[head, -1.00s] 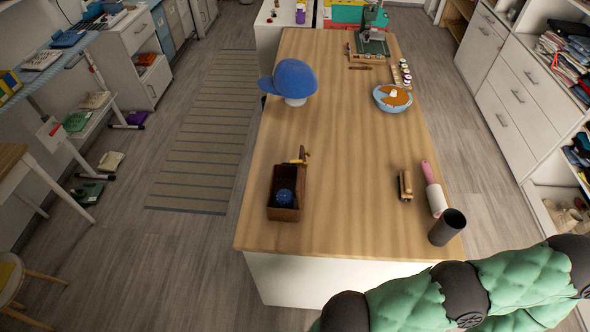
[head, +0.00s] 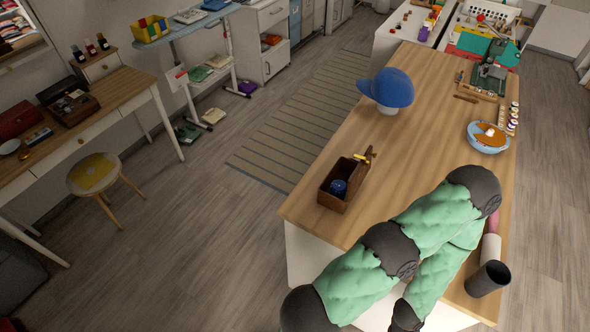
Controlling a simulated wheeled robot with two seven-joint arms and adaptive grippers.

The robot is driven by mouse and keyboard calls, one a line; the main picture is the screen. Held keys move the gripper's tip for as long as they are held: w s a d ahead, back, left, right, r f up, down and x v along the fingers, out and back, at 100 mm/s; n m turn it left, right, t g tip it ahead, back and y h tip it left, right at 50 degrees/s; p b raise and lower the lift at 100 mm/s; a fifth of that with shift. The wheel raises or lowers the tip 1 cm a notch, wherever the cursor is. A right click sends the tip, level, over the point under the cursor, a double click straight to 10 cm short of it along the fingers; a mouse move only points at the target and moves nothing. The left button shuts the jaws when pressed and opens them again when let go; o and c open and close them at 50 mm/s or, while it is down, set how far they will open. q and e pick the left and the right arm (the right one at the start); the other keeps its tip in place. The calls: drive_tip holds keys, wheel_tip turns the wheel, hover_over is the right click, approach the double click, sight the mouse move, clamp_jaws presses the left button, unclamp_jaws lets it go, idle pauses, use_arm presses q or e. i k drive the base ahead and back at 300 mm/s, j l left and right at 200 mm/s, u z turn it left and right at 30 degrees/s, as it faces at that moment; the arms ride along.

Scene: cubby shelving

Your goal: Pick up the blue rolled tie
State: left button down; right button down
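I cannot make out a blue rolled tie for certain in the head view. A small dark blue round thing (head: 338,187) lies inside an open wooden box on the wooden-topped table, but its shape looks more like a ball than a roll. One of my arms, with green padding and dark joints, crosses the front of the table. Its gripper is outside the picture or hidden, and my other gripper is out of view too.
The wooden-topped table (head: 400,130) bears a blue cap (head: 388,88), a blue bowl (head: 488,138) and a dark cylinder (head: 488,279). A desk (head: 135,90) with an open dark case (head: 68,101) and a stool (head: 92,173) stand left.

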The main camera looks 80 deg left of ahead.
sight(338, 188)
drive_tip(key=u, duration=2.25)
